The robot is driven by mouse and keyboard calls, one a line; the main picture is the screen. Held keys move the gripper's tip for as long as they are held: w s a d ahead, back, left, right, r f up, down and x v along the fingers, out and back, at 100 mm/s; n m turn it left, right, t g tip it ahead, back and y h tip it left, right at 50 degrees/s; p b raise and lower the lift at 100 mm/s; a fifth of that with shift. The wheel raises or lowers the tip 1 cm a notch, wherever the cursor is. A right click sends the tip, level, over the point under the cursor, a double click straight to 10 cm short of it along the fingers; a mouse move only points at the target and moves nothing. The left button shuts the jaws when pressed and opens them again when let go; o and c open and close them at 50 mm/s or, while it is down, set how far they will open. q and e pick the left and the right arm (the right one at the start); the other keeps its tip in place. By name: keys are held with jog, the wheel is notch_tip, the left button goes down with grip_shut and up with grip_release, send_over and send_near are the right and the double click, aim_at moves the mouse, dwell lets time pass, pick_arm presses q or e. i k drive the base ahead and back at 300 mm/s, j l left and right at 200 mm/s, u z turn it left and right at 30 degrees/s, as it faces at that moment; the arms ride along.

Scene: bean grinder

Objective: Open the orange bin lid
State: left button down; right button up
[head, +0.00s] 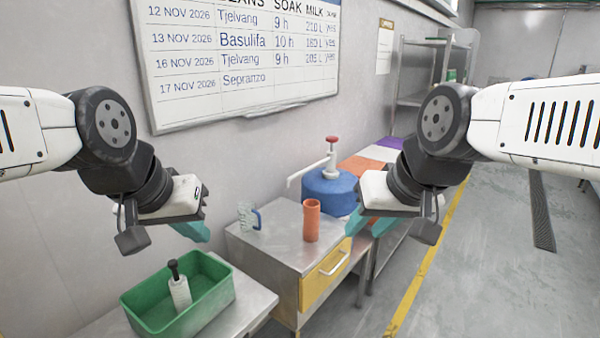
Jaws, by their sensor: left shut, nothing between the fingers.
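The orange lid (361,165) is a flat orange panel behind the blue round machine, against the wall side. It looks closed and lies level between the blue machine and a purple panel. My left gripper (193,232) hangs above the gap between the green bin and the metal cabinet, shut and empty, far from the lid. My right gripper (370,224) has teal fingers that look apart, with nothing visible between them. In the picture it hangs below and in front of the lid, and my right arm hides part of the area near the lid.
A metal cabinet (278,252) with a yellow drawer (325,275) bears an orange cylinder (311,220) and a clear jug (249,216). The blue machine (328,190) has a red-topped lever. A green bin (150,298) stands at front left. The floor (480,270) at right is clear.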

aim_at(358, 165)
jog(key=i+l+u, duration=0.2)
jog(key=l, duration=0.15)
jog(key=i+l+u, duration=0.25)
jog(key=l+u, duration=0.2)
jog(key=l, duration=0.3)
jog(key=i+l+u, duration=0.1)
jog(key=l, duration=0.45)
jog(key=i+l, duration=0.2)
jog(key=l, duration=0.4)
jog(key=i+l+u, duration=0.15)
jog(key=l, duration=0.45)
jog(key=i+l, duration=0.1)
jog(key=l, duration=0.45)
jog(key=i+l+u, duration=0.15)
jog(key=l, duration=1.2)
jog(key=i+l, duration=0.15)
jog(key=l, duration=0.6)
